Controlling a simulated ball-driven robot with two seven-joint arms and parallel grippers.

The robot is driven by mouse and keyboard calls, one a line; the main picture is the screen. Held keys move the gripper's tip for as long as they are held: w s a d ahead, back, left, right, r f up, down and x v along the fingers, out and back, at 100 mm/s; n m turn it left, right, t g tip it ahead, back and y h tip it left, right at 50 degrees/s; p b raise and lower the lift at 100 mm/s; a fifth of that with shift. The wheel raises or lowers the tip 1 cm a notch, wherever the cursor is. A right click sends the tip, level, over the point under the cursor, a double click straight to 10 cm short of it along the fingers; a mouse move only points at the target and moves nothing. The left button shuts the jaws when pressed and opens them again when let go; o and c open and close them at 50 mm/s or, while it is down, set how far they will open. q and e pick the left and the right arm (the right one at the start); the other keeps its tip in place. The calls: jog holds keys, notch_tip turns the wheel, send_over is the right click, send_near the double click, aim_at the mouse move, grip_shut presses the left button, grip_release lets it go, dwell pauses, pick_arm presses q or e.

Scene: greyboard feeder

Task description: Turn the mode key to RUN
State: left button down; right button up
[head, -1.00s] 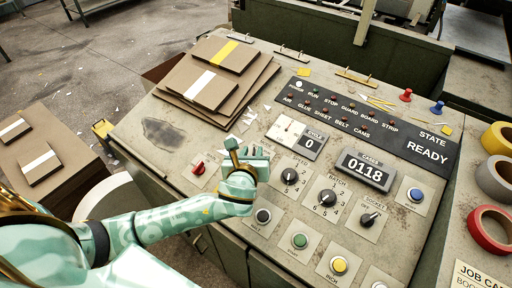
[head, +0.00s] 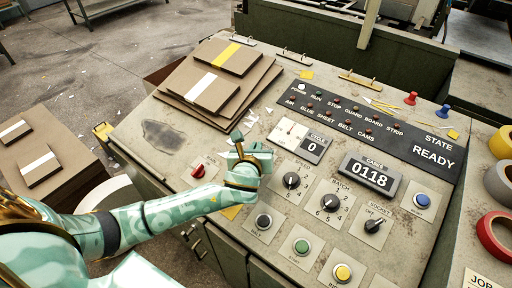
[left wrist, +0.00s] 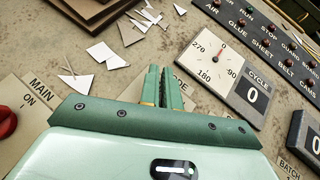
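The mode key is not visible. In the left wrist view only part of its label (left wrist: 183,88) shows, ending in "ODE", behind my fingers. My left gripper (head: 237,138) is over the control panel (head: 322,222), between the red main switch (head: 198,171) and the speed knob (head: 291,180). In the left wrist view the fingers of my left gripper (left wrist: 160,72) are close together with a narrow dark gap. I cannot tell whether anything is between them. My right gripper is not in view.
A dial (head: 289,132) and the cycle counter (head: 313,147) lie just beyond the gripper. Stacked boards (head: 215,85) and paper scraps (left wrist: 100,50) lie at the back left. Batch (head: 329,202) and socket (head: 374,225) knobs and push buttons fill the panel's right and front.

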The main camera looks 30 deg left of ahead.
pick_arm(q)
jog(key=m+h+p, duration=0.2)
jog(key=m+p, duration=0.1)
jog(key=shift+w+d+r+t+h, duration=0.1)
jog(key=shift+d+r+t+h, duration=0.15)
jog(key=shift+t+h, duration=0.15)
jog(key=m+h+p, duration=0.1)
jog(key=m+h, duration=0.1)
jog(key=m, duration=0.1)
jog(key=shift+d+h+p, duration=0.2)
jog(key=shift+h+p, duration=0.1)
jog(key=shift+h, duration=0.1)
jog(key=m+h, duration=0.2)
jog(key=m, duration=0.1)
jog(key=shift+d+f+g+h, duration=0.2)
jog(key=shift+d+g+h, duration=0.1)
jog(key=shift+h, duration=0.1)
jog(key=shift+s+d+f+m+g+h+b, duration=0.15)
jog(key=shift+m+g+h, duration=0.35)
jog(key=shift+m+h, duration=0.5)
jog(key=shift+s+d+r+m+g+h+b, duration=0.1)
jog(key=shift+d+m+g+h+b, duration=0.15)
jog(key=shift+m+g+h, duration=0.7)
jog(key=shift+m+t, duration=0.45)
jog(key=c, duration=1.6)
grip_release()
